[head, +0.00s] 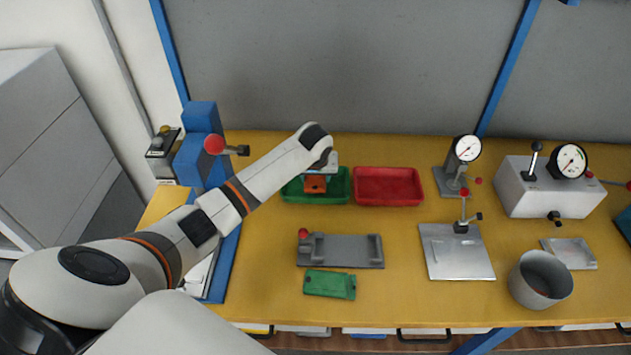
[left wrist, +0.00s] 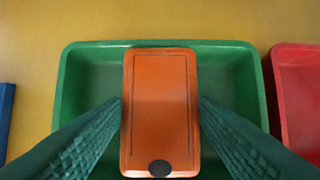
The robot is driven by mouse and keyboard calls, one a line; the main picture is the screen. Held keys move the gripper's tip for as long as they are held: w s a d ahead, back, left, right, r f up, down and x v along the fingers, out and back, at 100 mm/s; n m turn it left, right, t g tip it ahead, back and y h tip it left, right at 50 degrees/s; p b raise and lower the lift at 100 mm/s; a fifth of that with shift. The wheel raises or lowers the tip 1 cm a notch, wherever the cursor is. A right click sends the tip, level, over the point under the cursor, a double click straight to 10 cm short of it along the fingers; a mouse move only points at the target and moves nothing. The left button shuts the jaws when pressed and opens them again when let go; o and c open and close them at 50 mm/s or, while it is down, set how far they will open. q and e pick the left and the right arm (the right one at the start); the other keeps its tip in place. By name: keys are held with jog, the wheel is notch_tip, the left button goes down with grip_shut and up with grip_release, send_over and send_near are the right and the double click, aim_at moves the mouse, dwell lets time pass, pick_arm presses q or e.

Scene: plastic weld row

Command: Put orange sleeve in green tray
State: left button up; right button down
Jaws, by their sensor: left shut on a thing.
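The orange sleeve (head: 315,185) is a flat orange block with a dark outline and a black dot at its near end, seen in the left wrist view (left wrist: 160,100). My left gripper (left wrist: 160,108) is shut on it, one finger against each long side. The green tray (head: 343,186) lies under and around the sleeve; its rim shows in the left wrist view (left wrist: 68,85). The sleeve is within the tray's outline; I cannot tell whether it touches the tray floor. My arm and gripper hide part of the tray in the head view. My right gripper is out of view.
A red tray (head: 388,186) stands close right of the green tray. A grey fixture (head: 340,251) and a green block (head: 330,284) lie nearer. A blue press (head: 200,150) with a red knob stands left. Gauges, a metal plate (head: 456,252) and a grey cup (head: 540,279) are right.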

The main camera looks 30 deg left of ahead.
pick_arm(q)
jog(key=shift+f, duration=1.3)
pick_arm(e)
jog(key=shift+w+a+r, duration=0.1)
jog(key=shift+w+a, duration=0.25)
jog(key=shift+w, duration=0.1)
pick_arm(q)
jog(key=o, duration=1.1)
jog(key=shift+f, duration=0.1)
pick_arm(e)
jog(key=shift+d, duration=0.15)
pick_arm(q)
jog(key=shift+r, duration=0.35)
jog(key=v, duration=1.1)
jog(key=shift+s+d+r, duration=0.1)
jog(key=shift+s+r, duration=0.05)
jog(key=shift+r, duration=0.15)
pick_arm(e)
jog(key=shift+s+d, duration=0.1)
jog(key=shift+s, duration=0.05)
